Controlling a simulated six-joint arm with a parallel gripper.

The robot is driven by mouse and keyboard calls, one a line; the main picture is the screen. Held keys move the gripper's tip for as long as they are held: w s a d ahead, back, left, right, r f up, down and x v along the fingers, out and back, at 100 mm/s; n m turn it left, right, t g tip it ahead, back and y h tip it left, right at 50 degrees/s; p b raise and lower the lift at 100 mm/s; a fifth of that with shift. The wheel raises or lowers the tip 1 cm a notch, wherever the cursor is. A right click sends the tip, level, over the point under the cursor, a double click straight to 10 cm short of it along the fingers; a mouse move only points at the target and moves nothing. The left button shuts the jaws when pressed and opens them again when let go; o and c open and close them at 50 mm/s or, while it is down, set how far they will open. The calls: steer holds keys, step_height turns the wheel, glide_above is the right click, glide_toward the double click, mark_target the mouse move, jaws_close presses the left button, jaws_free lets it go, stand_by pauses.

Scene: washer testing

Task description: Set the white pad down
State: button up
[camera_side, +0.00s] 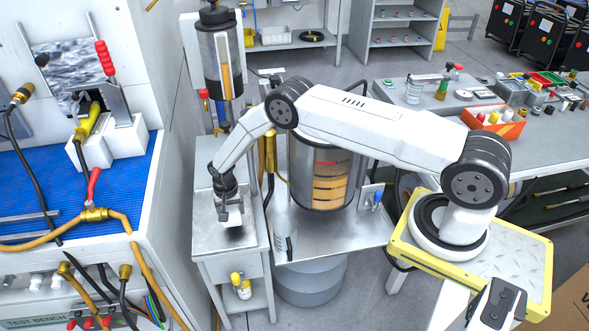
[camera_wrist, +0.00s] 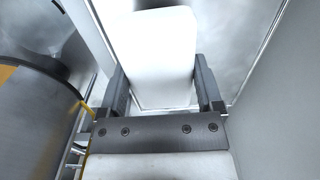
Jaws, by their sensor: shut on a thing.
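The white pad (camera_wrist: 153,52) sits between the two fingers of my gripper (camera_wrist: 160,85) in the wrist view, and the fingers are shut on its sides. In the side view my gripper (camera_side: 229,208) points down over the small metal side table (camera_side: 230,238), with the white pad (camera_side: 235,217) at its tip. The pad is close to the metal top; I cannot tell whether it touches. The fingers are small and partly hidden in the side view.
A test bench with a blue mat (camera_side: 28,183), hoses and valves stands at the left. A metal cylinder tank (camera_side: 318,172) stands just right of the side table. A grey workbench (camera_side: 540,140) with a red-orange box (camera_side: 492,122) and small parts is at the right.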

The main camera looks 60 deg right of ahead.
mark_target(231, 216)
steer(key=shift+w+f, duration=0.15)
steer(key=shift+f, duration=1.6)
steer(key=shift+f, duration=0.15)
steer(key=o, duration=1)
steer(key=shift+r, duration=0.2)
steer(key=shift+r, duration=6)
